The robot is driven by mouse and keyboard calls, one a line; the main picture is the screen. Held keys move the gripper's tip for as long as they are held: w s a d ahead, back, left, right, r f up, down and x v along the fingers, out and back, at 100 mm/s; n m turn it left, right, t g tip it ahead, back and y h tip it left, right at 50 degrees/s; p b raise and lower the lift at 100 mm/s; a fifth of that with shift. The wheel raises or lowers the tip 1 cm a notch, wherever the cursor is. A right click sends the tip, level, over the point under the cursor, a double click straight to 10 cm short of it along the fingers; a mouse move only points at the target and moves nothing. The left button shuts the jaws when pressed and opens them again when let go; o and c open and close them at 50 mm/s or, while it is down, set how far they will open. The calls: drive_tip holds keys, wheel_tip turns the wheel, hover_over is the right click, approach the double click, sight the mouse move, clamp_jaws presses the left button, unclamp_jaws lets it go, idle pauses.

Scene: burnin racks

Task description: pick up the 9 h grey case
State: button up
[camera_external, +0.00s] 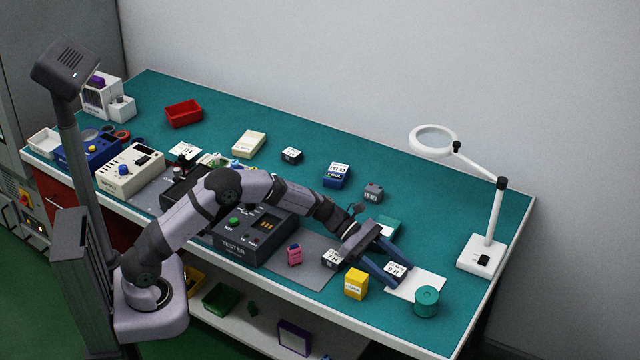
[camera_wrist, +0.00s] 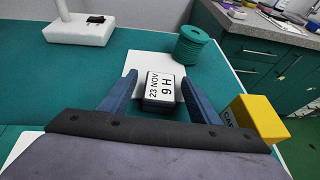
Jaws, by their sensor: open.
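The 9 h case (camera_wrist: 160,88) is a small dark block with a white label reading "23 NOV 9 H" in the wrist view. It lies on a white sheet (camera_wrist: 148,60) on the green bench. In the external view the labelled case (camera_external: 396,270) is at the front right of the bench. My gripper (camera_wrist: 160,92) is open, with one blue finger on each side of the case. Gaps show between the fingers and the case, and I see no contact. In the external view my gripper (camera_external: 396,262) reaches down to the case from the left.
A yellow box (camera_external: 356,284) stands close beside my gripper. A green spool (camera_external: 426,301) stands just beyond the case. A magnifier lamp (camera_external: 482,256) stands at the right end. A grey case (camera_external: 373,192) and a blue box (camera_external: 336,176) stand farther back. The tester (camera_external: 250,232) lies under my arm.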

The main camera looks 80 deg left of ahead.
sight(395, 269)
drive_tip(key=shift+c, duration=0.3)
drive_tip(key=c, duration=1.1)
drive_tip(key=shift+r, duration=0.15)
wheel_tip(395, 269, up, 10)
drive_tip(key=shift+f, duration=0.1)
